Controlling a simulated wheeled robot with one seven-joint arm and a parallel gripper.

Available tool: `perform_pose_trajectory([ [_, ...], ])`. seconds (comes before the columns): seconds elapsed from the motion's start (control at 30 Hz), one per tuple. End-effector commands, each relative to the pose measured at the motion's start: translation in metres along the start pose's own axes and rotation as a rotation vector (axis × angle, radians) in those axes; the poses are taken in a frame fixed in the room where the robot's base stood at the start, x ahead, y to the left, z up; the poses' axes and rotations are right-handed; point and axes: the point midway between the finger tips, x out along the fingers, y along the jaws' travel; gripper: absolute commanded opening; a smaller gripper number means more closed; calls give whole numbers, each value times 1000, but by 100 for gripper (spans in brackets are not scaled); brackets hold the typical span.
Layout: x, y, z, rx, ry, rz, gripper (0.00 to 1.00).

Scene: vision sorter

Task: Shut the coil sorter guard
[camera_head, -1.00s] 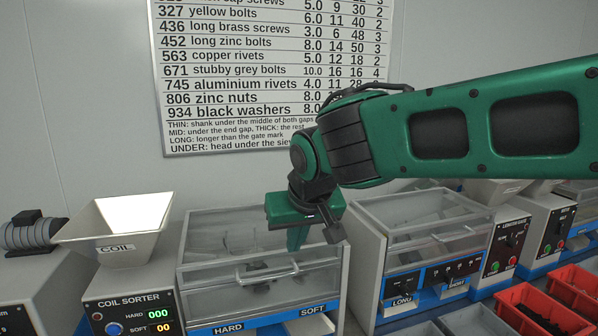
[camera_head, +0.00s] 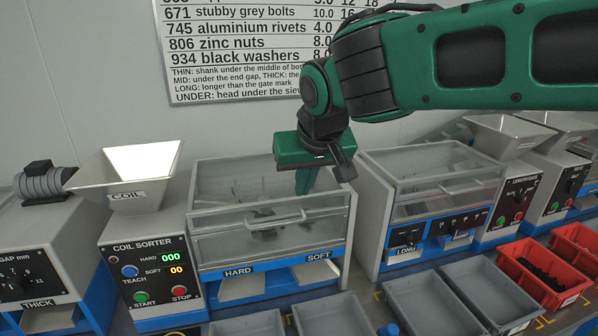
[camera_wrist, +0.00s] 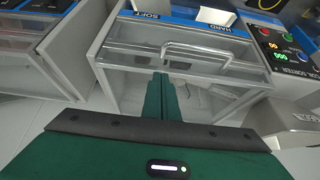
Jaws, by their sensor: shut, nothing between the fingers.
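The coil sorter (camera_head: 143,255) has a clear guard (camera_head: 325,212) with a pale bar handle (camera_head: 275,222) across its front, above the HARD and SOFT outlets. I cannot tell from these views whether the guard is fully shut. My gripper (camera_head: 304,190) is shut and empty, pointing down over the sorter's box, behind and right of the handle in the head view. In the wrist view my closed fingertips (camera_wrist: 160,78) overlap the guard beside the handle (camera_wrist: 195,57); contact cannot be told. Part of the box's back right is hidden behind my gripper.
The COIL hopper (camera_head: 126,180) stands left of the box. A similar clear-covered machine (camera_head: 440,185) stands close on the right. Grey bins (camera_head: 425,300) and red bins (camera_head: 535,270) sit in front. A wall chart (camera_head: 245,55) hangs behind.

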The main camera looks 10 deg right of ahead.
Motion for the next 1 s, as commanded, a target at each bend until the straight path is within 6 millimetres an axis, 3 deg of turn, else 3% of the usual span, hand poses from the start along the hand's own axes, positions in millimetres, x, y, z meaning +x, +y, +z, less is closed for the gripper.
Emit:
perform_pose_trajectory([
  [0.07, -16, 0, -11, 2, 11, -2, 0],
  [0.4, -84, -1, 4, 1, 15, -4, 0],
  [0.6, -107, -1, 10, 1, 14, -3, 0],
  [0.73, -110, 4, 13, 8, 7, 3, 0],
  [0.87, -96, 38, 23, 53, -32, 41, 0],
  [1.0, -69, 110, 53, 151, -121, 110, 0],
])
